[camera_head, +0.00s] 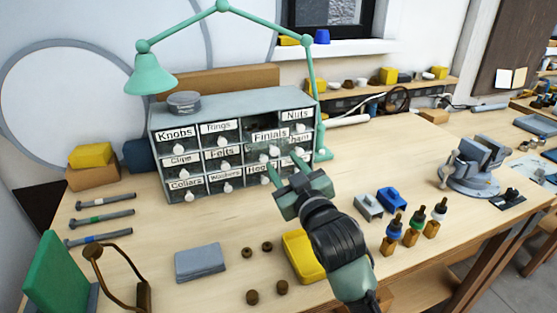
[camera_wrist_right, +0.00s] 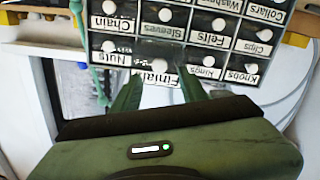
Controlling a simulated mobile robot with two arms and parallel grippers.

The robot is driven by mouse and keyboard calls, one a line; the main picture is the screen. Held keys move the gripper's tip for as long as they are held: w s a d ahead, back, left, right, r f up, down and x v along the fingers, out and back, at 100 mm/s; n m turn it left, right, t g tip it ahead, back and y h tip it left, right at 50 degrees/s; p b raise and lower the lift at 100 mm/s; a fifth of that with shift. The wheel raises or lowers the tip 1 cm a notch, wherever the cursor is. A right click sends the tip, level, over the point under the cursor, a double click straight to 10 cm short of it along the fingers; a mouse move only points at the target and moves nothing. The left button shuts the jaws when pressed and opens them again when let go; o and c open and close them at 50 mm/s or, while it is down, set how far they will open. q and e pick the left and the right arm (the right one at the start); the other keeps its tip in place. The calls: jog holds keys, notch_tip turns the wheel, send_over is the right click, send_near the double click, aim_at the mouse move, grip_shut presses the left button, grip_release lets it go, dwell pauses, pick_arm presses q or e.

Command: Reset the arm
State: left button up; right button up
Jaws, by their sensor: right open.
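My right arm comes up from the bottom of the head view. Its gripper (camera_head: 285,172) is open and empty in front of the grey drawer cabinet (camera_head: 235,108), near the lower drawers under the Finials label. In the right wrist view the two green fingertips (camera_wrist_right: 160,85) are apart, on either side of the Finials drawer (camera_wrist_right: 158,68), with nothing between them. Whether they touch the cabinet I cannot tell. My left gripper is not in view.
A green desk lamp (camera_head: 152,74) arches over the cabinet.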

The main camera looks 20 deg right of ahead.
jog(key=shift+s, duration=1.15)
